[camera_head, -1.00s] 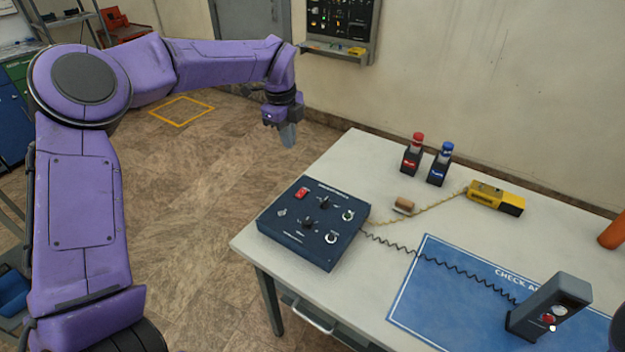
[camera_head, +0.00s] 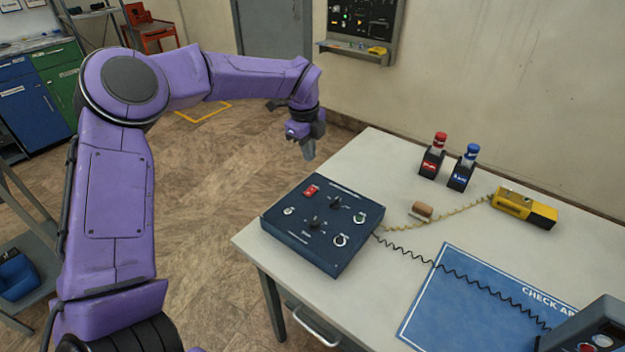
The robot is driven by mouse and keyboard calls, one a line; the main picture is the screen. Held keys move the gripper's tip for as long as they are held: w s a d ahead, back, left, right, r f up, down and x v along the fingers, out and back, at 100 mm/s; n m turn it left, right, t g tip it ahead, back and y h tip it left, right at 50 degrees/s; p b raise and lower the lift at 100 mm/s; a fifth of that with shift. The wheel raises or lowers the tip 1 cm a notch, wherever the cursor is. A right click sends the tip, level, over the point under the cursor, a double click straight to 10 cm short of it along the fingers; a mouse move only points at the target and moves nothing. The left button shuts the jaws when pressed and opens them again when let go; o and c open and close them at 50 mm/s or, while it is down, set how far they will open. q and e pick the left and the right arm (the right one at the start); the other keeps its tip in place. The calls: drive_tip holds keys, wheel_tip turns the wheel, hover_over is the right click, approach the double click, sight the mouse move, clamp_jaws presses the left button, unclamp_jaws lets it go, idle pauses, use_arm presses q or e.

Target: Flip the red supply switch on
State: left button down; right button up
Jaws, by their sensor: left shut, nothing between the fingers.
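The red supply switch (camera_head: 311,190) is a small red rocker at the upper left corner of the dark blue control box (camera_head: 300,235). The box lies near the left end of the white table, with knobs and other small switches on its top. I cannot tell which way the rocker is tilted. My left gripper (camera_head: 309,153) is shut and empty, fingers pointing down. In the picture it is just above the box's far left corner, apart from the switch. My right gripper is not in view.
Red and blue bottles (camera_head: 433,157) (camera_head: 464,168) stand in black holders behind the box. A yellow device (camera_head: 524,207), a brown block (camera_head: 421,211), a blue mat (camera_head: 470,300) and a grey unit (camera_head: 590,328) are on the white table (camera_head: 390,188). A coiled cord runs from the box.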

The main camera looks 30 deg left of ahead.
sight(313, 188)
use_arm(q)
drive_tip(key=f+p, duration=0.1)
drive_tip(key=f, duration=0.2)
drive_tip(key=w+f+p, duration=0.1)
drive_tip(key=f, duration=0.3)
drive_tip(key=f+p, duration=0.1)
drive_tip(key=f, duration=0.3)
drive_tip(key=shift+w+f, duration=0.1)
drive_tip(key=shift+w, duration=0.1)
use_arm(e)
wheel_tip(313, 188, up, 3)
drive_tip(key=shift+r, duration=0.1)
